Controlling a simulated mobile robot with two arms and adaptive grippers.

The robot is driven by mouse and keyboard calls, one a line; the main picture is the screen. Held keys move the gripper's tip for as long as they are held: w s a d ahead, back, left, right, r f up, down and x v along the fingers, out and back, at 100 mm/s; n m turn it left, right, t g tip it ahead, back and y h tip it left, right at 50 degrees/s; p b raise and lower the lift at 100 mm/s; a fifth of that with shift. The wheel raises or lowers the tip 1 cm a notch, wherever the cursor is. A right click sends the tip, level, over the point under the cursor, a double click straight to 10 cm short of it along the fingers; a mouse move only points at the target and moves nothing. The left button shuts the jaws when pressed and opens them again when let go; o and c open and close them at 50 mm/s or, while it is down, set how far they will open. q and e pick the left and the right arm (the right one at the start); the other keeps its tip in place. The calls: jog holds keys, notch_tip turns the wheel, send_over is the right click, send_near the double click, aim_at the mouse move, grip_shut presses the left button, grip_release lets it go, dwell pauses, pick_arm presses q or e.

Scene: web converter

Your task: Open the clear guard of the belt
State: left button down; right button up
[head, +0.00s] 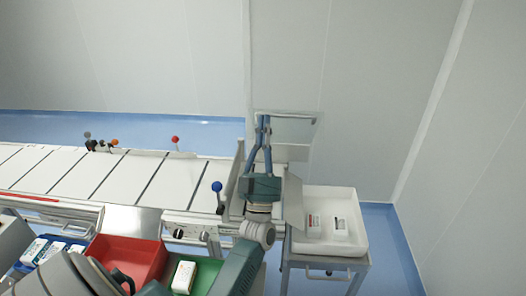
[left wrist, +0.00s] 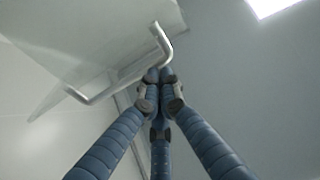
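The clear guard (head: 292,130) is a see-through panel above the right end of the belt (head: 120,180). It stands raised and tilted, with the wall showing through it. In the left wrist view the clear guard (left wrist: 90,45) fills the upper left, and its pale bent handle (left wrist: 112,82) runs along it. My left gripper (head: 263,120) reaches up to the guard's left side. Its blue fingers (left wrist: 160,78) come together at the tips, right by the handle's end. I cannot tell whether they touch or hold the handle. My right gripper is not in view.
A white tray (head: 356,244) with small items stands on a cart at the right. A red bin (head: 140,252) and a green bin (head: 207,272) sit in front of the belt. A blue-knobbed lever (head: 217,187) stands left of my arm. Walls rise behind.

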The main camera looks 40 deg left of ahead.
pick_arm(q)
jog(key=x, duration=1.2)
jog(key=shift+w+a+f, duration=0.2)
jog(key=shift+w+f, duration=0.15)
jog(key=shift+f, duration=0.05)
jog(key=w+a+r+g+h+p, duration=0.1)
jog(key=w+a+r+p, duration=0.1)
jog(key=w, duration=0.4)
jog(key=shift+a+r+g+p, duration=0.3)
jog(key=shift+a+r, duration=0.25)
jog(key=shift+a, duration=0.25)
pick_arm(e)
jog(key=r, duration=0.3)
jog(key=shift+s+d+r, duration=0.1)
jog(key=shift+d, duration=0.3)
pick_arm(q)
jog(key=shift+w+f, duration=0.1)
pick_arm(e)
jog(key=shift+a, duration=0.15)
